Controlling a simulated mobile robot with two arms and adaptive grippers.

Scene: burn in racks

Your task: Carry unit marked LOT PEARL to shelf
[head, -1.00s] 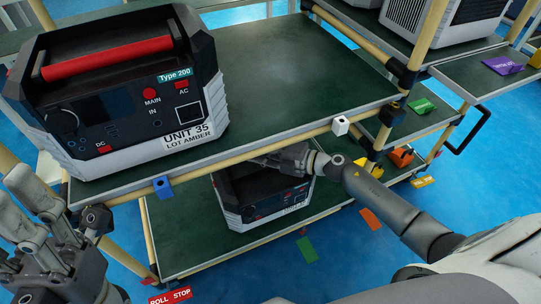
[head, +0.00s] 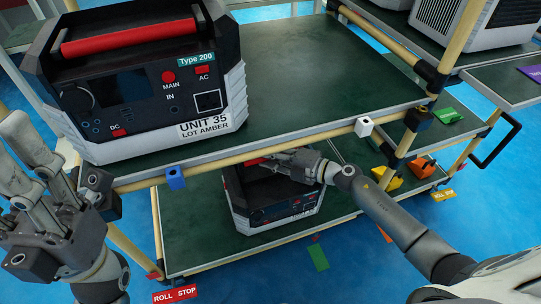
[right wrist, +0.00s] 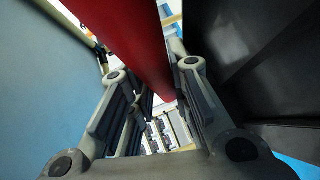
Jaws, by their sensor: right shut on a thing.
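A dark unit with a pale lower casing and red handle (head: 268,205) stands on the lower shelf (head: 190,235) of the near rack; its label is too small to read. My right gripper (head: 285,160) reaches in under the upper shelf and is shut on that unit's handle. In the right wrist view, the red handle (right wrist: 125,40) runs between the fingers. A larger unit marked UNIT 35, LOT AMBER (head: 150,85) stands on the upper shelf (head: 300,75). My left gripper (head: 25,165) is at the left edge, open and empty. I cannot read LOT PEARL anywhere.
The upper shelf is clear right of the LOT AMBER unit. Its front rail carries a blue block (head: 175,178) and a white block (head: 364,126). Another rack with a pale unit (head: 468,25) stands at the right. A red ROLL STOP tag (head: 175,294) is low at the left.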

